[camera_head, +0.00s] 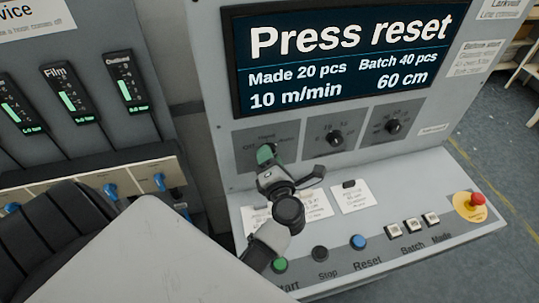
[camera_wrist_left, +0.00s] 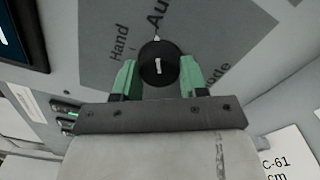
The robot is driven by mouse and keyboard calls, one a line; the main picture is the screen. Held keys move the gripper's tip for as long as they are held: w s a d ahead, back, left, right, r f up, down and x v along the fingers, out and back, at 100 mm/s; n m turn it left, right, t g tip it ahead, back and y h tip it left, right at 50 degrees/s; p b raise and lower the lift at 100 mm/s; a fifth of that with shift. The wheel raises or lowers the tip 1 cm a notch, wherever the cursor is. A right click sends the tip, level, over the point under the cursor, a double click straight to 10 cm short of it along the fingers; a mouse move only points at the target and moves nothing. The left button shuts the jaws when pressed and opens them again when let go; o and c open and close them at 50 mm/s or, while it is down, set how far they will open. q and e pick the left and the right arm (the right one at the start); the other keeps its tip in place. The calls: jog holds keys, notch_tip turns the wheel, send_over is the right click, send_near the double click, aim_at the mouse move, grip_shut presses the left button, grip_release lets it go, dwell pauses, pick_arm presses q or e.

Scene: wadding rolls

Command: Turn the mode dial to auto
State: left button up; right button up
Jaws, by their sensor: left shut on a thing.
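The mode dial (camera_wrist_left: 158,64) is a round black knob with a white mark, on a dark grey plate in the left wrist view. Its pale pointer tip faces the partly cut-off "Au" lettering at the top; "Hand" is to the left. My left gripper (camera_wrist_left: 160,78) is shut on the dial, one green finger at each side. In the head view the left gripper (camera_head: 266,156) is at the panel's left dial plate and hides most of the dial. My right gripper is not in view.
Two other black dials (camera_head: 335,138) (camera_head: 393,127) are to the right. The screen (camera_head: 350,55) above reads "Press reset". Below are a green start button (camera_head: 280,265), a black stop button (camera_head: 320,254), a blue reset button (camera_head: 358,242) and a red emergency button (camera_head: 477,199).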

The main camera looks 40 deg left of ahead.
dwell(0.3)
pick_arm(q)
jog(key=o, duration=0.9)
